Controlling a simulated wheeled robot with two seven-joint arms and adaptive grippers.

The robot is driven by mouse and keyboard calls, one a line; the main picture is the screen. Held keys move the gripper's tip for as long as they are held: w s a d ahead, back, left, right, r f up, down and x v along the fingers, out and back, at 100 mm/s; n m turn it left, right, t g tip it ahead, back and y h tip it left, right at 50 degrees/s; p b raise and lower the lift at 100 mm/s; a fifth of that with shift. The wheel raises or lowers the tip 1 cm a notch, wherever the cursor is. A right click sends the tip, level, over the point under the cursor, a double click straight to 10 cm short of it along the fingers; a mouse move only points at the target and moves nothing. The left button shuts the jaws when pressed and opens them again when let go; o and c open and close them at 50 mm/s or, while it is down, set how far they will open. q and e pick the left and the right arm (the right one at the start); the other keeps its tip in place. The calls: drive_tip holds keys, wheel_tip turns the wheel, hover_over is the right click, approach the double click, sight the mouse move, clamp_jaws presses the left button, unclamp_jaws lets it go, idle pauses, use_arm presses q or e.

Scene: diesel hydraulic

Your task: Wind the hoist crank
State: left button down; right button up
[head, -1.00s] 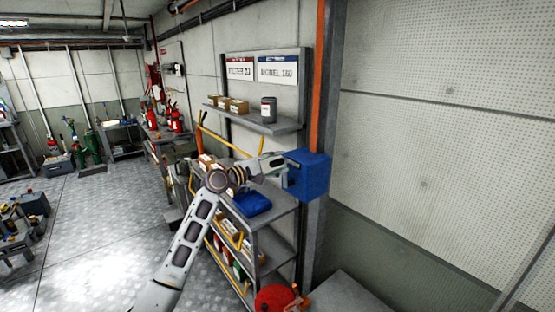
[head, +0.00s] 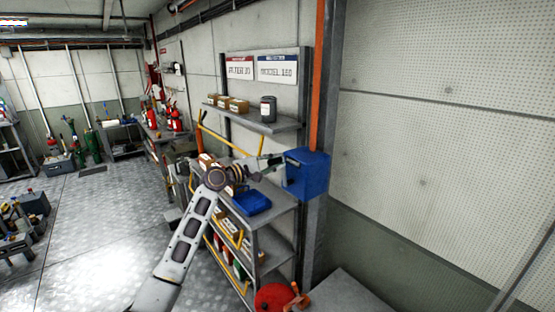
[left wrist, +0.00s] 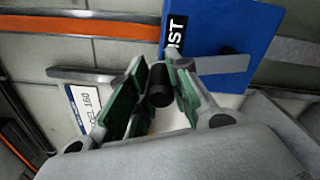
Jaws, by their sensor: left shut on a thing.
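The blue hoist box (head: 306,175) is fixed to the grey post in the head view. In the left wrist view the blue box (left wrist: 208,28) carries a black label ending in "IST". My left gripper (head: 268,163) is just left of the box. In the left wrist view its green-padded fingers (left wrist: 158,88) are shut around a black cylindrical crank handle (left wrist: 158,86). The rest of the crank is mostly hidden by the fingers. My right gripper is not in view.
A wall shelf (head: 262,122) holds small boxes and a can. A red round object (head: 274,298) lies low in front. Open floor (head: 100,235) lies left.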

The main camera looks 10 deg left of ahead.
use_arm(q)
drive_tip(key=shift+w+a+f, duration=0.35)
drive_tip(key=shift+w+a, duration=0.1)
drive_tip(key=shift+a, duration=0.15)
drive_tip(key=shift+w+a+f, duration=0.35)
drive_tip(key=shift+w+a, duration=0.1)
drive_tip(key=shift+a, duration=0.1)
drive_tip(key=shift+w+a+f, duration=0.75)
drive_tip(key=shift+a+f, duration=0.25)
drive_tip(key=shift+f, duration=5.95)
drive_tip(key=s+d+f, duration=0.2)
drive_tip(key=s+d, duration=0.5)
drive_tip(key=d, duration=0.2)
drive_tip(key=shift+f, duration=0.35)
